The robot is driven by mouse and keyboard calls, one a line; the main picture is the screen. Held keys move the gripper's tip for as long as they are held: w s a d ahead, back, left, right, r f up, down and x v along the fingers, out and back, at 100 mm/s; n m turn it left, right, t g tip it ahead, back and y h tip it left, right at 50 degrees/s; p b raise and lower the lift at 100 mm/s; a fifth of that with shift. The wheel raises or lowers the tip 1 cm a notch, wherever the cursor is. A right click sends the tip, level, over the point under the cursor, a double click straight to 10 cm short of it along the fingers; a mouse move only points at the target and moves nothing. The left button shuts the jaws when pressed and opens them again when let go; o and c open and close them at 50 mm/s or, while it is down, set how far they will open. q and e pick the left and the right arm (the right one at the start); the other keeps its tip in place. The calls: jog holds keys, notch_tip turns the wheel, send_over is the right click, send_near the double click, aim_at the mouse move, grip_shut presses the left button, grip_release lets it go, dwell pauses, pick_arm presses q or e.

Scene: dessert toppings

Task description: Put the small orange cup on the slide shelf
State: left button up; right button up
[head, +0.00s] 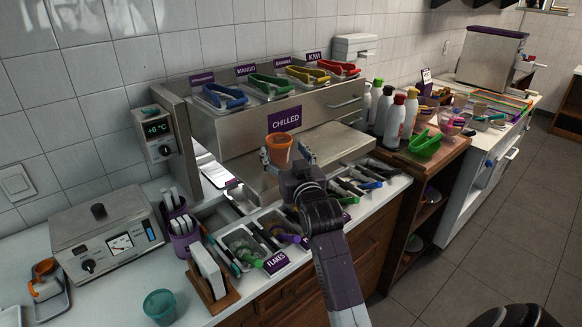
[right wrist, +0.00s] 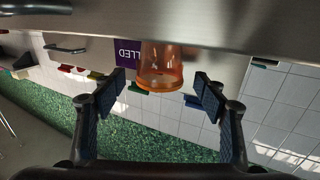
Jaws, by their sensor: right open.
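The small orange cup (head: 279,147) stands upright, apparently on the steel slide shelf (head: 341,141) below the CHILLED sign. My right gripper (head: 286,157) is open at the cup, with a finger on either side. In the right wrist view, which is upside down, the cup (right wrist: 160,66) sits just beyond and between the open fingertips (right wrist: 159,84), with a visible gap on both sides. The shelf's steel surface (right wrist: 245,28) runs along the top there. The cup's contact with the shelf is partly hidden by my gripper in the head view. My left gripper is not in view.
Several coloured tongs (head: 268,87) lie on top of the steel unit behind the cup. Topping bins (head: 243,243) sit in front and below. Squeeze bottles (head: 395,121) stand to the right. A teal cup (head: 160,306) stands at the front left. The shelf has bare room right of the cup.

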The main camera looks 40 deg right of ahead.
jog(key=b+v, duration=0.1)
jog(key=v, duration=0.6)
dwell(0.5)
